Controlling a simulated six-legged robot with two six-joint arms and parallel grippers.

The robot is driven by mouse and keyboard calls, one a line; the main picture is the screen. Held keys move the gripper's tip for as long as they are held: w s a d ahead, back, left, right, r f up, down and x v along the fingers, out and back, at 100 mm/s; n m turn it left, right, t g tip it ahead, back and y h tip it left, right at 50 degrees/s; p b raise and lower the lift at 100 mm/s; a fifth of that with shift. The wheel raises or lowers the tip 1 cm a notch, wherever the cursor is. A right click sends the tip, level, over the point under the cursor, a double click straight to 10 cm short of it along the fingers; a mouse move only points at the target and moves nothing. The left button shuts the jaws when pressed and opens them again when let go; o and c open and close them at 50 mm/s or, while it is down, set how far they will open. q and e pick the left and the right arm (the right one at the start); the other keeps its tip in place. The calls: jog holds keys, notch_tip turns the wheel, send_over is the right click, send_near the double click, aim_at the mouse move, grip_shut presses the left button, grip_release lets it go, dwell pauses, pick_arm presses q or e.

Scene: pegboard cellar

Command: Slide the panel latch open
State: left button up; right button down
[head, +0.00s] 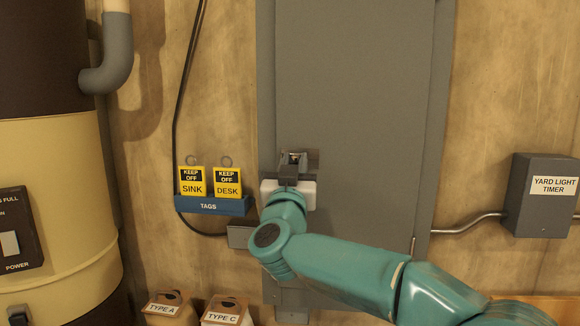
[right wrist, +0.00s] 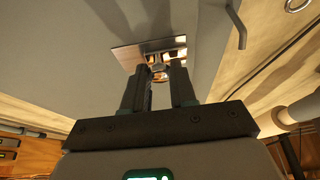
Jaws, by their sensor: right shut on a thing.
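The panel latch (head: 313,157) is a small metal fitting near the left edge of the tall grey panel (head: 355,110). My right gripper (head: 291,168) reaches it from below and is shut on the latch's small handle. In the right wrist view, the fingers of my right gripper (right wrist: 161,75) close in at the shiny plate of the latch (right wrist: 127,54). The fingers hide much of the handle, and I cannot tell how far the latch has slid. My left gripper is not in view.
Left of the panel, a blue tag rack (head: 210,206) holds yellow SINK and DESK tags. A grey timer box (head: 541,195) is on the right wall. A big tank (head: 55,190) stands at the left. TYPE A (head: 170,309) and TYPE C (head: 226,311) containers sit low.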

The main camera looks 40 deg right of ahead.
jog(key=shift+s+d+b, duration=0.3)
jog(key=shift+s+d, duration=0.55)
jog(key=shift+s, duration=0.25)
jog(key=shift+a, duration=0.15)
jog(key=c, duration=0.9)
grip_release()
jog(key=shift+d, duration=0.2)
jog(key=shift+s, duration=0.15)
jog(key=shift+a+f, duration=0.1)
jog(key=shift+a, duration=0.15)
jog(key=b+v, duration=0.5)
jog(key=v, duration=1)
jog(key=shift+s+a+f, duration=0.2)
jog(key=shift+s+f, duration=0.05)
